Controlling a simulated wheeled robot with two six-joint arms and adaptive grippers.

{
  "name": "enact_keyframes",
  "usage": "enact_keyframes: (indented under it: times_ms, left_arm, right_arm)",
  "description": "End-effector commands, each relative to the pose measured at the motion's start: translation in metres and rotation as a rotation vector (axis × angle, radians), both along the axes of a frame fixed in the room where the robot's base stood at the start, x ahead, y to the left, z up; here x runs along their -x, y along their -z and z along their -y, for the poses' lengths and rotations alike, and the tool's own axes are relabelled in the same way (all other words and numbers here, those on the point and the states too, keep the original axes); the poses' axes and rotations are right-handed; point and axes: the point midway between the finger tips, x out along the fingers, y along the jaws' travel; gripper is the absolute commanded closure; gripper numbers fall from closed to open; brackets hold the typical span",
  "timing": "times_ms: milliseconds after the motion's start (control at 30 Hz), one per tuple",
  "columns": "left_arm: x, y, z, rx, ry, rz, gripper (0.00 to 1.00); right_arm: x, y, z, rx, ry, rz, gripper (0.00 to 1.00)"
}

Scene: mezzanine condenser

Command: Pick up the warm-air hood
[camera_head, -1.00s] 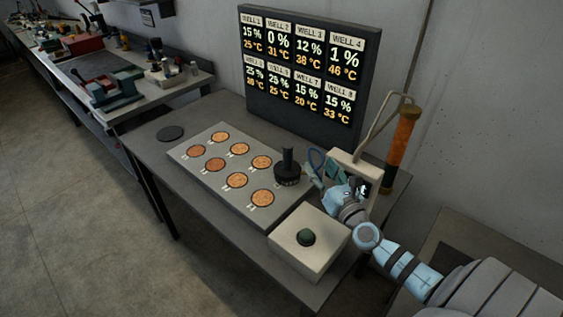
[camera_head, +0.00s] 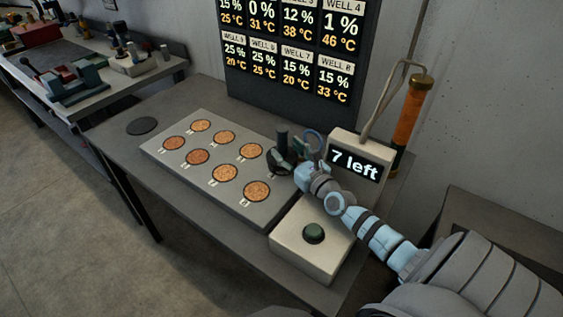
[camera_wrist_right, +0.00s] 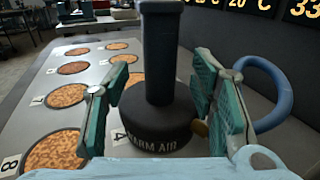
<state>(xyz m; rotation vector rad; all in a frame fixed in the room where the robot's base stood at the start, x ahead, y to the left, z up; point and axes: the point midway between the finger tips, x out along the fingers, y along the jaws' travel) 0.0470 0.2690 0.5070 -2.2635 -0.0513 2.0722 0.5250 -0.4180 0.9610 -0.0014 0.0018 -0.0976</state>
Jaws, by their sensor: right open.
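The warm-air hood (camera_head: 281,138) is a black piece with a round base and an upright cylindrical handle. It stands at the right end of the well plate. In the right wrist view, the hood (camera_wrist_right: 158,130) is upright, with "ARM AIR" readable on its base. My right gripper (camera_head: 294,153) is at the hood, and its arm partly hides the base in the head view. In the wrist view its green-padded fingers (camera_wrist_right: 162,80) are open, one on each side of the handle, with visible gaps. My left gripper is not in view.
The grey plate (camera_head: 158,150) has several round copper-coloured wells. A beige box (camera_head: 280,240) with a dark green button stands in front of my right arm. A display (camera_head: 354,167) reads "7 left". An orange-handled tube (camera_head: 408,115) stands behind. A blue loop (camera_wrist_right: 272,95) is beside the right finger.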

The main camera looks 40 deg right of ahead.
Motion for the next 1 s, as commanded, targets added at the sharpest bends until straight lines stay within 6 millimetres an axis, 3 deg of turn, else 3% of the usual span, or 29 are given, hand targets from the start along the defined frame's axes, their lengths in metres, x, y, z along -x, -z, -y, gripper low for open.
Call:
enact_keyframes:
  times_ms: [100, 200, 400, 700, 1000]
  left_arm:
    - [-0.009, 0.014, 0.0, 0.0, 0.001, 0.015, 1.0]
    - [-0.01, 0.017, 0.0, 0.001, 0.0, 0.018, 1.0]
    - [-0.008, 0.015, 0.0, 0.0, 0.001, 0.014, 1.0]
    - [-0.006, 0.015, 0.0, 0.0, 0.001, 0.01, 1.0]
    - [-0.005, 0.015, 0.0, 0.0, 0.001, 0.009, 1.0]
  right_arm:
    - [-0.024, 0.003, 0.002, -0.002, 0.001, 0.003, 0.49]
    - [-0.035, 0.002, 0.003, -0.002, 0.0, 0.001, 0.49]
    - [-0.036, 0.0, 0.003, -0.001, 0.0, -0.001, 0.5]
    - [-0.036, 0.0, 0.003, -0.001, 0.0, -0.001, 0.98]
    - [-0.036, -0.001, 0.003, -0.001, 0.0, 0.002, 1.0]
